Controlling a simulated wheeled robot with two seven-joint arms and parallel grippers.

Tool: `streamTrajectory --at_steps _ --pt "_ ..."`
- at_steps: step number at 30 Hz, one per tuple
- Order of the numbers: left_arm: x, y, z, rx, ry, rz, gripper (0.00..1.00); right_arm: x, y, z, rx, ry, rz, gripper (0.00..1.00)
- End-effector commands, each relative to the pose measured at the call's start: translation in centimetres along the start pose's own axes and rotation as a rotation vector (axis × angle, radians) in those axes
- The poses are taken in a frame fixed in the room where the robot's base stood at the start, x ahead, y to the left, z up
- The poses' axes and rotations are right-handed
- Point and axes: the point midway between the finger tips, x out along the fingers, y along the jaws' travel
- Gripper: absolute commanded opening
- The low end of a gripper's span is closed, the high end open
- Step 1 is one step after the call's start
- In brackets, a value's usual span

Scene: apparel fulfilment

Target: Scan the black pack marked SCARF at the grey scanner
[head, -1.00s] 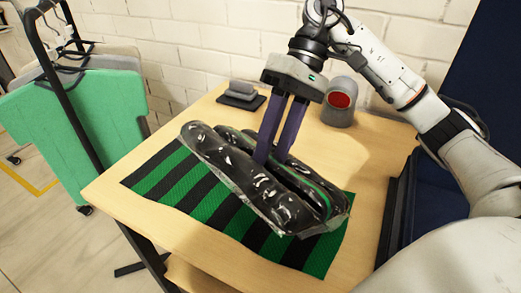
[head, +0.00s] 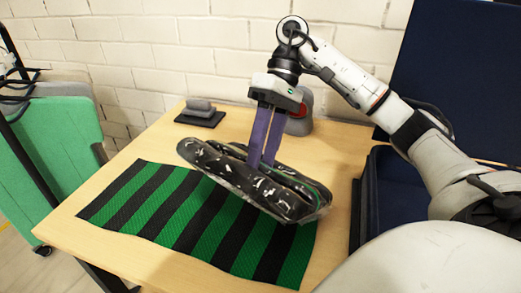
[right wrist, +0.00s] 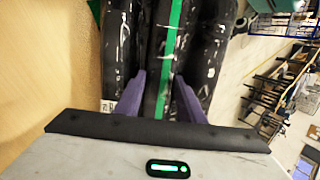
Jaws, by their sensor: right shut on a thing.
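The black pack (head: 222,172) is glossy clear-wrapped plastic with black folds and a green stripe; no SCARF lettering is readable. My right gripper (head: 262,160) is shut on its middle from above, and the pack appears held above the striped mat. In the right wrist view, the purple fingers (right wrist: 158,80) pinch the pack (right wrist: 122,50) around its green stripe. The grey scanner (head: 306,106) stands at the back of the table, partly hidden behind my right gripper, with some of its red face showing. My left gripper is not in view.
A green and black striped mat (head: 150,205) lies on the wooden table (head: 340,140). A small grey object on a black base (head: 200,114) sits at the back left. A dark blue padded bin (head: 365,215) stands at the right edge.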

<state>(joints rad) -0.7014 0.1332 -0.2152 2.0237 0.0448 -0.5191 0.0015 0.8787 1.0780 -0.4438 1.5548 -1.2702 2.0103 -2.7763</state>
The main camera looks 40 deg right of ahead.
Motion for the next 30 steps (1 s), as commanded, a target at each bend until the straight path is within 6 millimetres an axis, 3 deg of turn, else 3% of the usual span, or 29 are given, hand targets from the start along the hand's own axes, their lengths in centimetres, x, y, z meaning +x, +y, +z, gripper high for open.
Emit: streamTrajectory --at_steps 30 --pt "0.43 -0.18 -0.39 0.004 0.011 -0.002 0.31 0.37 -0.63 0.18 0.000 0.001 0.000 0.10"
